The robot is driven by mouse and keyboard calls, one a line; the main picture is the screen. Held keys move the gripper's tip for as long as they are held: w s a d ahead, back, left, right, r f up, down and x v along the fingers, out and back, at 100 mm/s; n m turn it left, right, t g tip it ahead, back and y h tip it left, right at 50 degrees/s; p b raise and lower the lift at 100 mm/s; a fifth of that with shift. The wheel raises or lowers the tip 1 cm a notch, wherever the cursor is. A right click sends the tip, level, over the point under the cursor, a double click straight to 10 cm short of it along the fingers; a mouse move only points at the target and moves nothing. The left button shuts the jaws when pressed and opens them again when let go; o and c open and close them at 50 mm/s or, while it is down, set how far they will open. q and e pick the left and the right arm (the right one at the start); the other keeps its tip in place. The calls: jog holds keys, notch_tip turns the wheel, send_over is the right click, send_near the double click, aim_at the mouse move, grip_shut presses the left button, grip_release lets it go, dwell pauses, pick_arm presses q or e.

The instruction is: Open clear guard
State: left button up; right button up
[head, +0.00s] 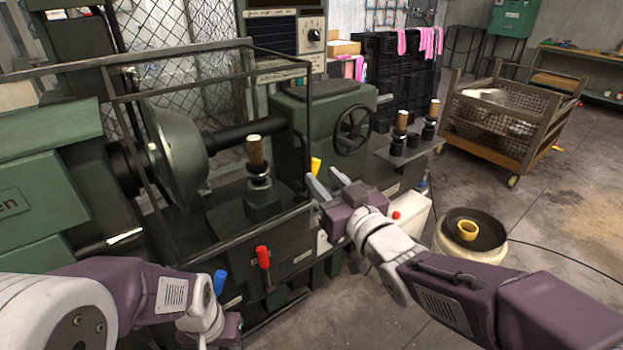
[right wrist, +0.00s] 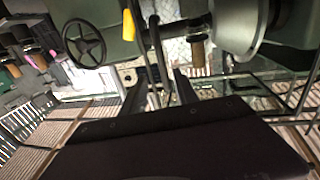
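The clear guard (head: 311,110) is a see-through box with a dark metal frame around the spinning area of the green lathe. It appears closed, with its front frame standing across the metal bowl (head: 182,150). A yellow handle (head: 316,165) shows by the guard's right edge, and it also shows in the right wrist view (right wrist: 129,25). My right gripper (head: 325,181) is open and empty, just below and right of the yellow handle. In the right wrist view, a guard bar (right wrist: 157,45) runs down towards the space between its fingers. My left gripper (head: 222,330) is low at the front, its fingers unclear.
Red (head: 263,257) and blue (head: 219,282) lever handles stick out at the machine's front. A handwheel (head: 353,130) is on the green tailstock. A drum (head: 470,238) with a yellow ring stands at right. A mesh cart (head: 500,125) stands behind, with open floor around it.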

aim_at(306, 164)
jog(key=x, duration=0.9)
jog(key=shift+s+a+f, duration=0.1)
jog(key=shift+a+f, duration=0.1)
jog(key=shift+a, duration=0.05)
grip_shut()
dwell(1.1)
